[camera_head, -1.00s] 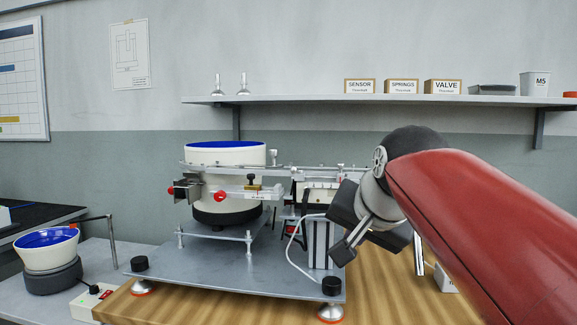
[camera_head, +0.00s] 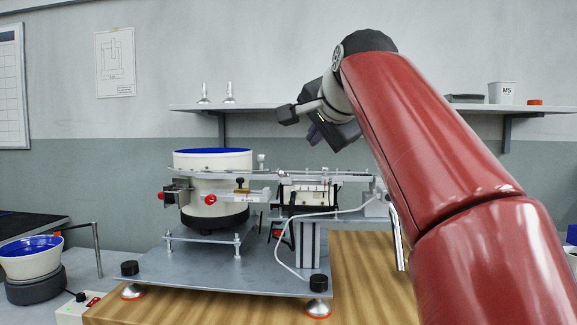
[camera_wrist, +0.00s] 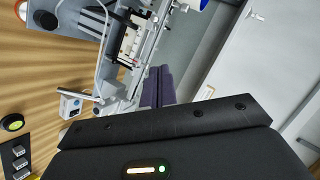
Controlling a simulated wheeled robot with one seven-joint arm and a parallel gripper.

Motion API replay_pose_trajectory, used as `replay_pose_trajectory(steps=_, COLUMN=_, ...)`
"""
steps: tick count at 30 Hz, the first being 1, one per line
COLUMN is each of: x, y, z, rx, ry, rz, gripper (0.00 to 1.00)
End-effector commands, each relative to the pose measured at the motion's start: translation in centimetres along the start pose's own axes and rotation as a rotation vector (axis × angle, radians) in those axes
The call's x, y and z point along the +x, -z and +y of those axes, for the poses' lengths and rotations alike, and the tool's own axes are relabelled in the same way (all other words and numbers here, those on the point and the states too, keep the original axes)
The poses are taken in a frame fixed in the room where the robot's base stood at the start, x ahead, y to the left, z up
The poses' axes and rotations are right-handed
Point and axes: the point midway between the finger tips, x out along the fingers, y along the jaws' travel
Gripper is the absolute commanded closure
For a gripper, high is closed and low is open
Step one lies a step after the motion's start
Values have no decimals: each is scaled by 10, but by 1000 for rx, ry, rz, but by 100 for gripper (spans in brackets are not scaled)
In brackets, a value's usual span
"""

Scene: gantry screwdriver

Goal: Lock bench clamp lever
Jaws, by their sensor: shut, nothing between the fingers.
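I cannot tell for sure which part is the clamp lever. A slim silver bar (camera_head: 399,242) stands upright at the right of the machine, partly beside my red arm. The machine's steel base plate (camera_head: 215,271) rests on the wooden bench (camera_head: 362,285). Red-ended knobs (camera_head: 210,199) show on the machine's front.
A white bowl feeder (camera_head: 212,165) with a blue inside stands on the plate; a smaller bowl (camera_head: 30,260) is at left. A wall shelf (camera_head: 300,107) runs behind my gripper. A white cable (camera_head: 280,245) loops down the machine's front. My arm hides the right side.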

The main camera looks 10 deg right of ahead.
Motion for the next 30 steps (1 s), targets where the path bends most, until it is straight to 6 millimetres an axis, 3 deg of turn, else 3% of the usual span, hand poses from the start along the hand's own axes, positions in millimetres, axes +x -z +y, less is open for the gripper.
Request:
replay_pose_trajectory(steps=8, x=22, y=-1, z=0, rx=-1, ry=-2, rz=-2, gripper=100)
replay_pose_trajectory(steps=20, x=105, y=0, z=0, rx=-1, ry=-3, rz=-1, gripper=100)
replay_pose_trajectory(steps=24, x=118, y=-19, z=1, rx=-2, ry=0, rz=-3, gripper=100)
replay_pose_trajectory(steps=30, x=128, y=-28, z=0, rx=-1, ry=0, rz=-2, gripper=100)
